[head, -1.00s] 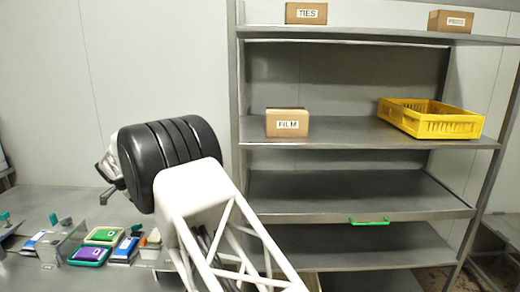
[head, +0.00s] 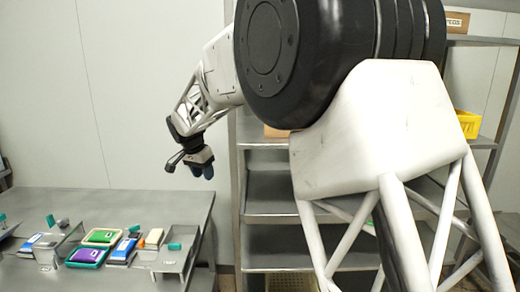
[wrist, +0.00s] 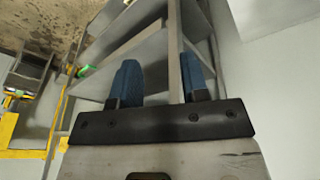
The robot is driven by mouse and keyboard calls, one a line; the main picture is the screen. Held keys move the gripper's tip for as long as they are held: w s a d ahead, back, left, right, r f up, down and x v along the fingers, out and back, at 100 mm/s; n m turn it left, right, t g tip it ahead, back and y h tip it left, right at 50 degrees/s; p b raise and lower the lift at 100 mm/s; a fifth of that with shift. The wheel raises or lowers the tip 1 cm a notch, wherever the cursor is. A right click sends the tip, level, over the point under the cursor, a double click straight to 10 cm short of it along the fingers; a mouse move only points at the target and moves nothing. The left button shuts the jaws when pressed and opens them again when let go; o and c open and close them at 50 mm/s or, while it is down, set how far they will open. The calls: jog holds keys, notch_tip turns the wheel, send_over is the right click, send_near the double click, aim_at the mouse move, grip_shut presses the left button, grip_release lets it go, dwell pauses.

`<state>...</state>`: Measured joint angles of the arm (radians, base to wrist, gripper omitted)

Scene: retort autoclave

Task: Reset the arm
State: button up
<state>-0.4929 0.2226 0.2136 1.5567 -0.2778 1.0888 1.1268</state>
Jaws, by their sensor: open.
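My gripper (head: 203,171) hangs in the head view in front of the pale wall, between the table and the shelf rack. It points downward, above the table's right end and apart from it. In the wrist view my gripper (wrist: 160,85) shows two blue fingers spread wide with nothing between them. Behind the fingers the grey shelf rack (wrist: 135,60) shows at a tilt. My arm's large black joint and white truss link hide much of the rack in the head view.
A grey table (head: 190,208) at the left holds a purple packet (head: 87,255) in a teal tray, a green packet (head: 102,236), blue-and-white packets and metal holders. A yellow crate (head: 468,123) and a box (head: 458,22) show on the rack at right. Wall space above the table is clear.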

jog(key=s+d+r+n+y, duration=0.1)
jog(key=s+d+r, duration=0.2)
jog(key=s+d, duration=0.9)
jog(key=s+d+r+n, duration=0.2)
jog(key=s+d+r, duration=0.1)
jog(key=s+d, duration=0.9)
jog(key=s+d+f+n, duration=0.1)
jog(key=s+d, duration=0.3)
jog(key=s, duration=0.4)
jog(key=s+d+f, duration=0.4)
jog(key=s+d, duration=0.1)
jog(key=s, duration=0.3)
jog(key=s+d+f+n+y, duration=0.1)
jog(key=s+d, duration=0.3)
jog(key=s, duration=0.4)
jog(key=shift+s+d+f+n, duration=0.25)
jog(key=shift+s+f+n, duration=0.1)
jog(key=shift+f, duration=0.55)
